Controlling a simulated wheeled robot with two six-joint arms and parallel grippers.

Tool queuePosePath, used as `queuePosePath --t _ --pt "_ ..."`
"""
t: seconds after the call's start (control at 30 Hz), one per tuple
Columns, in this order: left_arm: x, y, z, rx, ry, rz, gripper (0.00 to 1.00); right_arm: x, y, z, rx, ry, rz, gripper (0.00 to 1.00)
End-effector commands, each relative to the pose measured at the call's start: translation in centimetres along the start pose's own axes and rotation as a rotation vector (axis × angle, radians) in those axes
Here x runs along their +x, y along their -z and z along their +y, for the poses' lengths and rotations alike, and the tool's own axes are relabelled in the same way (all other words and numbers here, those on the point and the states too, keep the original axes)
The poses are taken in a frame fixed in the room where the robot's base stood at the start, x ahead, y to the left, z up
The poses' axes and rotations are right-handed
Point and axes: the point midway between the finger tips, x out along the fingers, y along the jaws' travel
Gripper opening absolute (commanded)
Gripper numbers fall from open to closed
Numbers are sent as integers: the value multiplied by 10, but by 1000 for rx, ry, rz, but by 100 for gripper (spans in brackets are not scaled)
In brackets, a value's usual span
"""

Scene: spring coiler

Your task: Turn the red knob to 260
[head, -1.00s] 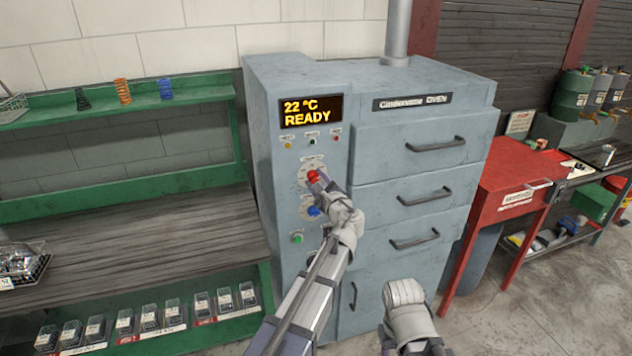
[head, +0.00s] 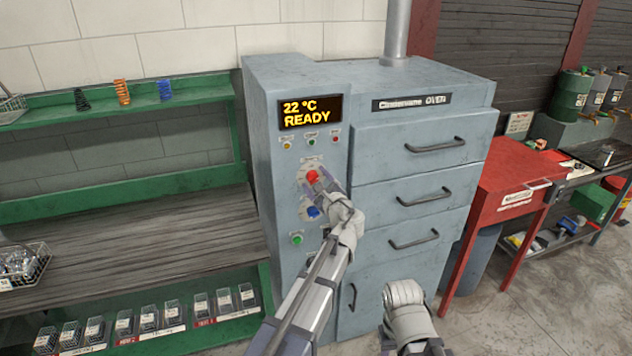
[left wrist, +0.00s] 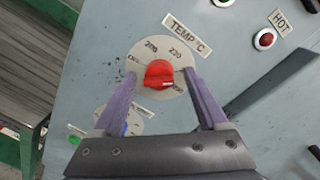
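The red knob (head: 312,176) sits on a pale round dial on the oven's control panel, and it also shows in the left wrist view (left wrist: 159,75). The dial plate (left wrist: 150,50) sits under a "TEMP °C" label and has a 220 mark; other marks are small or partly covered. A pale line shows on the knob's lower right. My left gripper (left wrist: 160,88) is open, with one finger on each side of the knob and a gap to both. In the head view it partly covers the dial. Of my right arm only a rounded link shows; its fingers do not.
The oven display (head: 311,111) reads 22 °C READY. A blue knob (head: 313,211) and a green button (head: 296,239) lie below the red knob. Small lamps sit above it. Drawer handles (head: 433,145) stick out to the right. A green-framed bench (head: 120,220) stands at left.

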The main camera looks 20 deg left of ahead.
Motion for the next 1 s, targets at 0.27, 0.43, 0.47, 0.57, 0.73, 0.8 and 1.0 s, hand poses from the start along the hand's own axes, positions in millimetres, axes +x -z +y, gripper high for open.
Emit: queuePosePath --t 0.27,0.43,0.47,0.57,0.73,0.8,1.0 --pt "-9 -1 1 0 0 0 76 0 0 0 0 0 0 50" --pt "-37 -1 1 0 2 1 76 -1 0 0 0 0 0 50" --pt "-42 -1 1 0 2 2 76 -2 0 0 0 0 0 50" --pt "-57 -1 1 0 1 1 76 -2 0 0 0 0 0 50" --pt "-74 0 1 0 1 0 76 -2 0 0 0 0 0 50" --pt "-77 0 0 0 0 0 76 -2 0 0 0 0 0 50" --pt "-78 0 0 0 0 0 76 -2 0 0 0 0 0 50"
